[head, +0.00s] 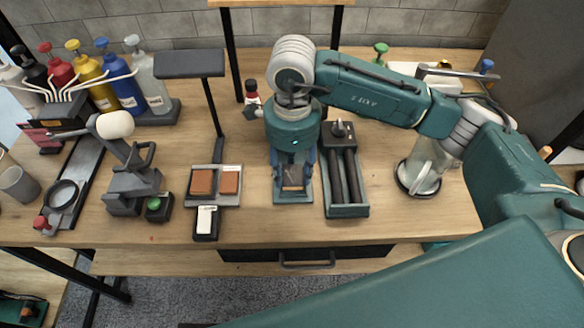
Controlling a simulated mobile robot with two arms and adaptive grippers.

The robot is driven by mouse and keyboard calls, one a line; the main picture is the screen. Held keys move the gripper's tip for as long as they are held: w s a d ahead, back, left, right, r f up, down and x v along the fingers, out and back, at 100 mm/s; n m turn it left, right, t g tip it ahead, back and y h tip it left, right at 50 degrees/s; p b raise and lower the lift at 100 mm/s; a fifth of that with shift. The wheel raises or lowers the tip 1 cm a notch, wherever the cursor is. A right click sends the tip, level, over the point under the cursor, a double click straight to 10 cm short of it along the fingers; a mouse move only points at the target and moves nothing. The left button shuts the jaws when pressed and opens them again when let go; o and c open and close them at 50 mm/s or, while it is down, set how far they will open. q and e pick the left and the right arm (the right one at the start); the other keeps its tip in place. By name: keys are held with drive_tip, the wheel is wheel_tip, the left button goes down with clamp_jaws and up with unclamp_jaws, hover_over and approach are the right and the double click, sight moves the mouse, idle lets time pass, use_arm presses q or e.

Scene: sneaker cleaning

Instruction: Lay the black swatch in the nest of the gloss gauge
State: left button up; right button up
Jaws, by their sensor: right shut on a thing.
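My right gripper (293,178) points down over a teal tray (293,199) at the middle of the bench. It is shut on a small dark thing low between its fingers. The gripper hides most of this thing, so I cannot tell for sure that it is the black swatch. A brown patch shows at the tray just below the fingers. To the left, a grey holder (223,170) carries two brown pads, with a small dark unit with a white face (206,221) in front. I cannot tell for sure which item is the gloss gauge. My left gripper is out of view.
Right of the gripper stands a teal box with dark rollers (344,180), then a glass jar (424,170). A dark lamp head (189,64) rises behind the grey holder. Coloured pump bottles (120,82) and a grey device (131,185) stand at left. The front strip of bench is mostly clear.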

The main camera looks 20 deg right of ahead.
use_arm(q)
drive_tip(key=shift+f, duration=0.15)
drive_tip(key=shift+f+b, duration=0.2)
drive_tip(key=shift+b, duration=0.15)
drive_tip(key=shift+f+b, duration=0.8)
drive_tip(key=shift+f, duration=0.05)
idle(0.9)
idle(0.3)
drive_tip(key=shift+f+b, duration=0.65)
idle(0.9)
idle(0.6)
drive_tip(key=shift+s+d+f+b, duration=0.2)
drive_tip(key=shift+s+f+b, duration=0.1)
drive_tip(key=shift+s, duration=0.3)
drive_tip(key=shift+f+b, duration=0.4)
drive_tip(key=shift+b, duration=0.05)
